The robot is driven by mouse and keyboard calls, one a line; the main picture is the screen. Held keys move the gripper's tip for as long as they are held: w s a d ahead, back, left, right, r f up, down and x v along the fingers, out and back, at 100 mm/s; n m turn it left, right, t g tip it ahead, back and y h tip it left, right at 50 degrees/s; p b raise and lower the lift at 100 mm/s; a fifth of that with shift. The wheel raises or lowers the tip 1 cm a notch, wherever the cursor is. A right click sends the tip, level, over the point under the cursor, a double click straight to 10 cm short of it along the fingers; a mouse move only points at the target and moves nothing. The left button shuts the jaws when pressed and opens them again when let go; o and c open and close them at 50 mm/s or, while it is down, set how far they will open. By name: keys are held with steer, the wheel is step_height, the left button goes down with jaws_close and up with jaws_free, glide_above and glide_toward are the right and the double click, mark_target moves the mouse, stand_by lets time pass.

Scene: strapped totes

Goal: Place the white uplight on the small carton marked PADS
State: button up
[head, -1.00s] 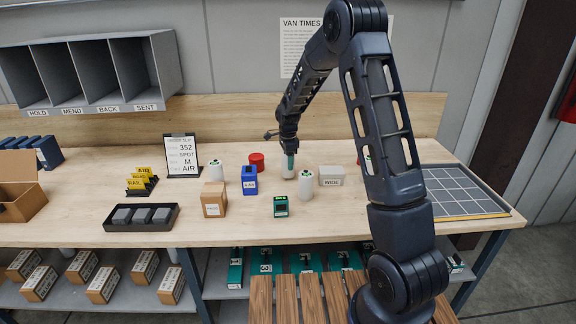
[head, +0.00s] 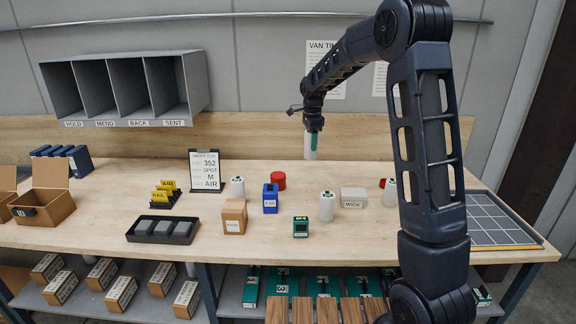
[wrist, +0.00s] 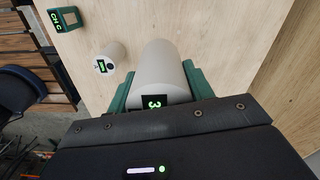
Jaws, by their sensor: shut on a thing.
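My gripper (head: 313,133) is shut on a white cylinder, the white uplight (head: 310,150), and holds it upright in the air above the back of the bench. In the wrist view the uplight (wrist: 163,75) sits between my green fingers, with a dark display reading 3. A small brown carton (head: 234,218) stands on the bench, left of and below my gripper. Its white label looks like PADS but is small. Its top is bare.
Other white cylinders (head: 326,206) stand on the bench, near a blue box (head: 270,199), a green device (head: 300,227), a red round thing (head: 278,180) and a white WIDE box (head: 353,197). A black tray (head: 163,230) and order-slip stand (head: 206,171) are left of the carton.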

steer(key=s+a+r, duration=0.2)
steer(key=s+a, duration=0.1)
steer(key=a, duration=0.4)
steer(key=s+a+r, duration=0.3)
steer(key=s+a, duration=0.1)
steer(key=a, duration=0.3)
step_height(320, 180, up, 5)
glide_above(234, 205)
step_height(234, 205, down, 20)
steer(key=shift+r, duration=0.25)
steer(key=o, duration=1.4)
steer(key=shift+f, duration=0.15)
